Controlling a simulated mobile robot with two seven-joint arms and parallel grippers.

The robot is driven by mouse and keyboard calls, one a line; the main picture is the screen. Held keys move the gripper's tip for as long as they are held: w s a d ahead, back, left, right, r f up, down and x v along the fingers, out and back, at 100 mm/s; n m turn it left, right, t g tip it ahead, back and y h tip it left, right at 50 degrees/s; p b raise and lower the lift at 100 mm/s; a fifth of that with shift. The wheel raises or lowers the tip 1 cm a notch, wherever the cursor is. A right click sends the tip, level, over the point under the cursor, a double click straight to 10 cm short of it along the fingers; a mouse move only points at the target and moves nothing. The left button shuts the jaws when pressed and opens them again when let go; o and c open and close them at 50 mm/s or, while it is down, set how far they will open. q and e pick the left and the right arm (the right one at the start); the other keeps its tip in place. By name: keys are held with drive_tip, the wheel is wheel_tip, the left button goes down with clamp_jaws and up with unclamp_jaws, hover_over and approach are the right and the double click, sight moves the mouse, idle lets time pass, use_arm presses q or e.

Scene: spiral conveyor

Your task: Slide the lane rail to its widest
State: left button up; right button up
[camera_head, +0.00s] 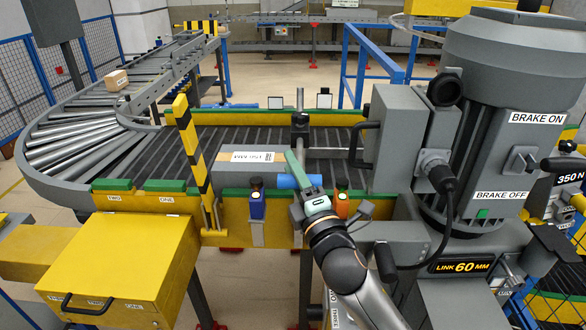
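My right gripper (297,168) reaches in from the bottom right, over the near side of the conveyor. Its pale green finger points up and away beside a blue cylindrical grip (285,181). I cannot tell whether the fingers are closed on that grip. A grey bar (335,153) lies across the dark rollers to the right of the gripper; it may be the lane rail, whose shape is not clear. A dark clamp post (300,125) stands at the bar's left end, behind the gripper. My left gripper is not in view.
A labelled carton (236,165) lies on the conveyor rollers (165,150), left of the gripper. A large grey motor housing (508,80) stands close on the right. A yellow lidded box (120,260) and a striped post (195,160) are on the left. A small carton (116,80) sits farther back.

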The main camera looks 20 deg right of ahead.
clamp_jaws()
drive_tip(key=shift+r, duration=0.1)
idle(0.8)
